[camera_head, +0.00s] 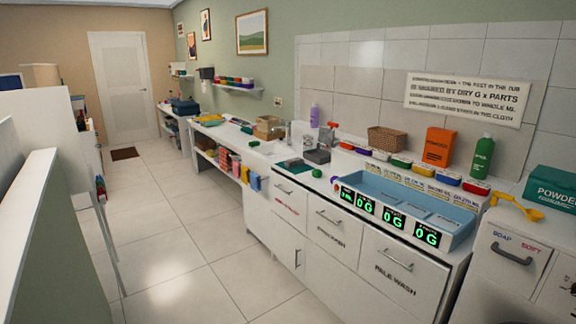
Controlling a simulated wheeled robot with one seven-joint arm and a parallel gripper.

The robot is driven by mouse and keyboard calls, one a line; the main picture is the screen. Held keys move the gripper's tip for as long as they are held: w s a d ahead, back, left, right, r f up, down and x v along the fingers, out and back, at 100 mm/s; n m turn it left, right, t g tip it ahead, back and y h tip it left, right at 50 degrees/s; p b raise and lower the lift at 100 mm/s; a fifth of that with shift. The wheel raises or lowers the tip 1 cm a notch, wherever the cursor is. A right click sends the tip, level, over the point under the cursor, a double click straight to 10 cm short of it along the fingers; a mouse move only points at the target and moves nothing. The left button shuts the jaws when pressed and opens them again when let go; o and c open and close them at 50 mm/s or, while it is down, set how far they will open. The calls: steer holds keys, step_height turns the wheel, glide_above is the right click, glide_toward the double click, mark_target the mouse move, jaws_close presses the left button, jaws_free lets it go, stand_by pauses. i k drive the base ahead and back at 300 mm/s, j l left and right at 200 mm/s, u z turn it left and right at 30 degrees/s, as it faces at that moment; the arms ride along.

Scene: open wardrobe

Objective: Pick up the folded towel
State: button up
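I cannot pick out a folded towel with certainty. A flat teal item (291,164) lies on the white counter (262,157), too small to tell whether it is cloth. Small yellow (255,181) and blue (265,186) pieces show at the counter's front edge, and a pink stack (225,160) sits below the counter; their material is unclear. My gripper is not in view.
Drawers (340,235) carry a blue tray (400,196) with several "0 G" displays. White partitions (40,150) line the left. The tiled floor (170,230) between is clear.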

mark_target(297, 161)
steer(key=i+u, duration=0.35)
steer(key=i, duration=0.3)
steer(key=i+l+u, duration=0.1)
steer(key=i+u, duration=0.25)
steer(key=i, duration=1)
steer(key=i+j+z, duration=0.15)
steer(key=i, duration=0.45)
steer(key=i+j, duration=0.1)
steer(key=i, duration=0.55)
steer(key=i+j+z, duration=0.15)
steer(key=i, duration=0.45)
steer(key=i+l+z, duration=0.1)
steer(key=i+z, duration=0.25)
steer(key=i, duration=0.4)
steer(key=i+z, duration=0.4)
steer(key=i, duration=0.35)
steer(key=j, duration=0.05)
